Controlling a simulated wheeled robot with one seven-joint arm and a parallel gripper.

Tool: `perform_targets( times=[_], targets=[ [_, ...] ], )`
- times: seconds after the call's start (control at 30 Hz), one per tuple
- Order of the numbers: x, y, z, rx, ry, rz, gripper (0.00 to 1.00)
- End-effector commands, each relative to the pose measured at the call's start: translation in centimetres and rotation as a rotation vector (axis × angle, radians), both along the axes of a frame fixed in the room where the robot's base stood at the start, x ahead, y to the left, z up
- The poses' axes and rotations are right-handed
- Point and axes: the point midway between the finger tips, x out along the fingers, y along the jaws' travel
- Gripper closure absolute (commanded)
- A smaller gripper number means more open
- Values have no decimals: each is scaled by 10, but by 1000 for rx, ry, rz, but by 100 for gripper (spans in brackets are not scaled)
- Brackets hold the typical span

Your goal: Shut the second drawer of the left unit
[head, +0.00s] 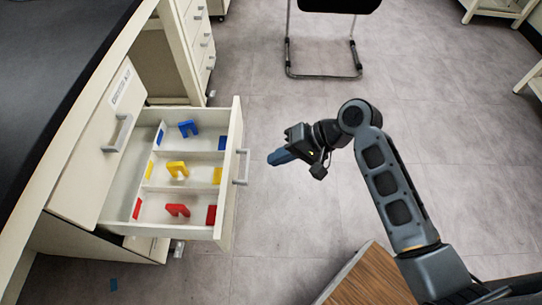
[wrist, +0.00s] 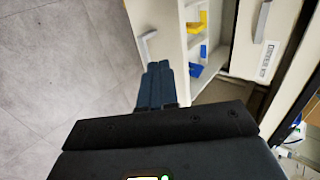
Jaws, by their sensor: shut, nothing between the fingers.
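The open drawer (head: 231,185) of the left unit is pulled far out, with its grey handle (head: 242,167) on the front panel. It sits below a closed top drawer (head: 100,150) that has a label and a handle. My gripper (head: 272,160) is just right of the open drawer's front, with its fingers together and empty, pointing towards the handle. In the head view a small gap shows between fingertips and handle. In the wrist view the fingers (wrist: 157,75) reach towards the drawer's front panel (wrist: 160,22) near its handle (wrist: 146,42); contact cannot be told.
The drawer holds blue (head: 188,128), yellow (head: 177,169) and red (head: 177,210) pieces in divided compartments. A lower drawer (head: 140,248) shows beneath it, partly hidden. A dark worktop (head: 50,60) lies above the unit. A chair (head: 325,70) stands at the back. A wooden surface (head: 370,280) is at front right.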

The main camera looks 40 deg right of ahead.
Motion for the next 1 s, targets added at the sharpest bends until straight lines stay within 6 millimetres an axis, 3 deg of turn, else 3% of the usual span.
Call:
perform_targets(
  times=[0.4,0.63,1.0],
  targets=[
    [42,42,-58,-2,0,1,100],
    [63,63,-54,-3,-3,1,100],
    [68,69,-53,-2,0,0,100]
  ],
)
